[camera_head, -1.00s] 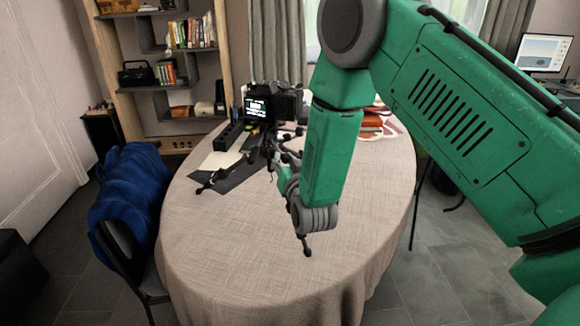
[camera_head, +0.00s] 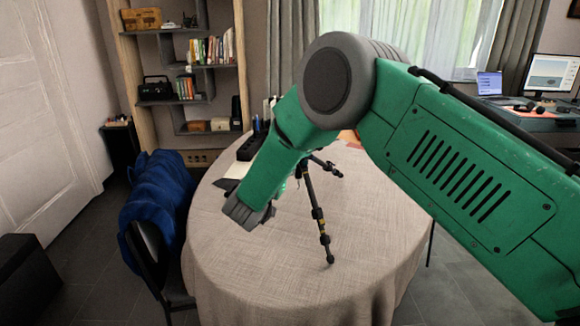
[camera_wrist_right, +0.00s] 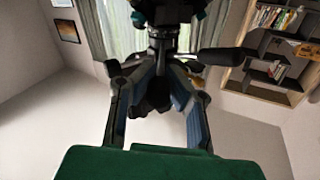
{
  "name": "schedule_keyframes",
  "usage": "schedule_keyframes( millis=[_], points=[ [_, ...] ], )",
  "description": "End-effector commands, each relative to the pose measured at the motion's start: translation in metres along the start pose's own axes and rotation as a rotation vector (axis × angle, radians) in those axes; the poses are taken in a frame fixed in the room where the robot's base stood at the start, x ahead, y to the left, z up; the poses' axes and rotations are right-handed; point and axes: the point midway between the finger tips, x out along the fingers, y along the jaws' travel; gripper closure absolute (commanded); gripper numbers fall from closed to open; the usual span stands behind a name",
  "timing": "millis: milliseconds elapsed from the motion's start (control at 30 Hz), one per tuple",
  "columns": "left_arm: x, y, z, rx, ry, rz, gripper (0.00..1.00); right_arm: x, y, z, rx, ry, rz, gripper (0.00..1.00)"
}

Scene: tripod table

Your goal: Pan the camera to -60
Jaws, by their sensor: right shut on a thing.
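The black tripod (camera_head: 316,205) stands on the round table, with one leg reaching toward the table's near edge. Its upper part and the camera are hidden behind my right arm in the head view. In the right wrist view the tripod head (camera_wrist_right: 160,42) rises above my right gripper (camera_wrist_right: 155,75), with the dark underside of the camera (camera_wrist_right: 165,12) at the top edge. A dark handle (camera_wrist_right: 222,57) sticks out to the right. My right gripper is shut on a dark part of the tripod; exactly which part is unclear. My left gripper is not in view.
The table (camera_head: 300,265) has a pale cloth, and its near part is clear. A black case (camera_head: 250,146) lies at the back left of it. A chair with a blue cover (camera_head: 158,195) stands at left. Shelves (camera_head: 185,85) stand behind; a desk with screens (camera_head: 530,100) is at right.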

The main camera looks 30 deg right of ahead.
Motion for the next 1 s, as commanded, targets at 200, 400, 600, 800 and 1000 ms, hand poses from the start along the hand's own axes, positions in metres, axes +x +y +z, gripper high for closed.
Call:
schedule_keyframes(
  millis=[200,400,600,800,1000],
  points=[
    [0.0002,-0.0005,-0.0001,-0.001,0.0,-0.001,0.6,-0.0049,0.0009,0.0042,-0.001,-0.013,-0.008,1.0],
    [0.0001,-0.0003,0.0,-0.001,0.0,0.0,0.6,-0.0014,0.0024,0.0038,0.003,-0.013,-0.009,1.0],
    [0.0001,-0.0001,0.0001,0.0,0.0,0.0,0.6,-0.0012,0.0021,0.003,0.002,-0.009,-0.006,1.0],
    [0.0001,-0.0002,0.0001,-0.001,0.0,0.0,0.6,-0.0008,0.0023,0.0027,0.002,-0.008,-0.005,1.0],
    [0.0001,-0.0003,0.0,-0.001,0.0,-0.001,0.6,-0.0015,0.002,0.0021,0.002,-0.007,-0.006,0.82]
  ],
)
